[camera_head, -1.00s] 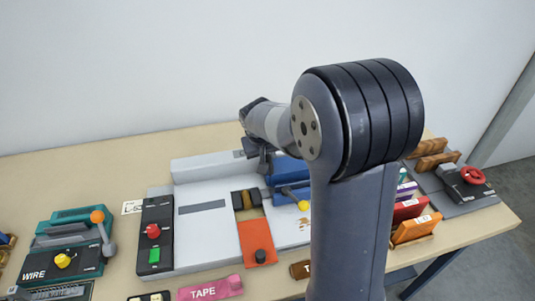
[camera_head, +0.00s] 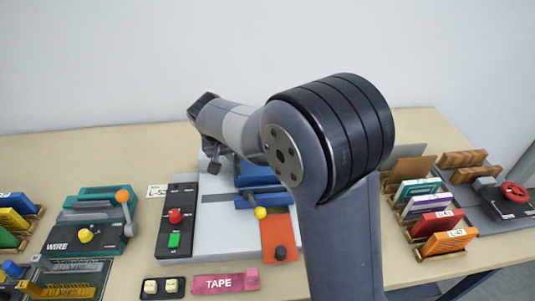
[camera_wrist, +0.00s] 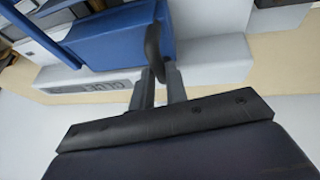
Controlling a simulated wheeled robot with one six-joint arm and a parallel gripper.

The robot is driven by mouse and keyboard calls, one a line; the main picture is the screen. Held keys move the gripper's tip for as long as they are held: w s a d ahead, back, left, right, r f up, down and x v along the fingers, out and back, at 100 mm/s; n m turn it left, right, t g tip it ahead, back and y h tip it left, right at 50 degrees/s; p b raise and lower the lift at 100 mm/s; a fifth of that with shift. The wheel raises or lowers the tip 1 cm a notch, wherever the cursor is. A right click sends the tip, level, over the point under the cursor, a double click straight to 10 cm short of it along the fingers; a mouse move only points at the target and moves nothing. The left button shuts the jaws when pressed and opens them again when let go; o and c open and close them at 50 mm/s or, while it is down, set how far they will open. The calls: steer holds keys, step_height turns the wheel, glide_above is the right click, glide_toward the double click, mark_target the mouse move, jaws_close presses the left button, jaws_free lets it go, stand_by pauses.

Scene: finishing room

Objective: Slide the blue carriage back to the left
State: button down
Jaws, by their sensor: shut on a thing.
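The blue carriage (camera_head: 250,178) sits on the grey machine bed (camera_head: 215,233), behind the orange plate (camera_head: 278,232). A yellow-knobbed lever (camera_head: 260,212) is at its front. My gripper (camera_head: 212,165) reaches the carriage's left rear side. In the wrist view, my gripper (camera_wrist: 158,88) is shut on a dark handle (camera_wrist: 153,48) beside the blue carriage (camera_wrist: 110,35). My arm hides the right part of the machine and part of the carriage in the head view.
A black panel with a red knob and green button (camera_head: 177,222) stands at the bed's left end. The teal wire unit (camera_head: 88,232) is further left. A pink tape piece (camera_head: 220,284) lies in front. Racked coloured blocks (camera_head: 440,222) stand at right.

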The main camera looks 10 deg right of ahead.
steer(key=a, duration=1.1)
steer(key=shift+p, duration=0.45)
steer(key=shift+r, duration=0.1)
steer(key=c, duration=1.4)
jaws_free()
steer(key=shift+a, duration=0.1)
steer(key=v, duration=1)
steer(key=shift+s+r+b, duration=0.25)
steer(key=shift+r+b, duration=0.05)
steer(key=shift+b, duration=0.05)
steer(key=shift+f, duration=0.1)
